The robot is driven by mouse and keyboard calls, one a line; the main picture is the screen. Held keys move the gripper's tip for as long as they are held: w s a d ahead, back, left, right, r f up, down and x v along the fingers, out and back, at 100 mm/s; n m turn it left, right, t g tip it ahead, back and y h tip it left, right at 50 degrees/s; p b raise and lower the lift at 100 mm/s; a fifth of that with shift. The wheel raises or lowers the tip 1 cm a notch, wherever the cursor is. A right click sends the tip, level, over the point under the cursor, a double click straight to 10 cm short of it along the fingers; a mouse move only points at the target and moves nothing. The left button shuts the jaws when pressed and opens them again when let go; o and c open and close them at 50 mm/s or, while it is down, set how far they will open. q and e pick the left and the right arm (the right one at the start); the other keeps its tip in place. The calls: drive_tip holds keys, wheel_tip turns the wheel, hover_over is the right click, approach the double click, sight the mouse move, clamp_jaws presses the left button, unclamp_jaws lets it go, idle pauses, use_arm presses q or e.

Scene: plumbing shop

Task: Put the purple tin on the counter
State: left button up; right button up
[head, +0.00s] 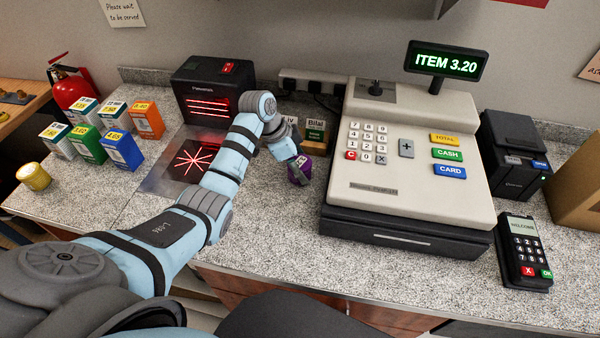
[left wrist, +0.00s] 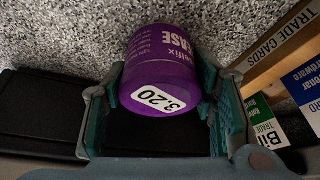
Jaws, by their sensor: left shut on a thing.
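The purple tin (head: 299,170) is in my left gripper (head: 296,164), over the counter (head: 270,230) just left of the cash register. In the left wrist view the purple tin (left wrist: 160,62) sits between the two finger pads of the left gripper (left wrist: 163,95), with a white 3.20 label towards the camera. The speckled counter (left wrist: 60,35) shows behind it. I cannot tell whether the tin touches the counter. My right gripper is not in view.
The cash register (head: 400,165) stands close right of the tin, its display reading ITEM 3.20. The scanner (head: 212,90) stands behind my left arm. A trade card rack (head: 318,128) is behind the tin. Several boxes (head: 88,145) and a yellow tin (head: 34,177) stand left. Counter in front is clear.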

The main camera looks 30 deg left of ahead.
use_arm(q)
drive_tip(key=o, duration=1.5)
drive_tip(key=p+v, duration=0.1)
drive_tip(key=v, duration=1.1)
drive_tip(key=shift+r, duration=0.2)
drive_tip(key=shift+w+d, duration=0.1)
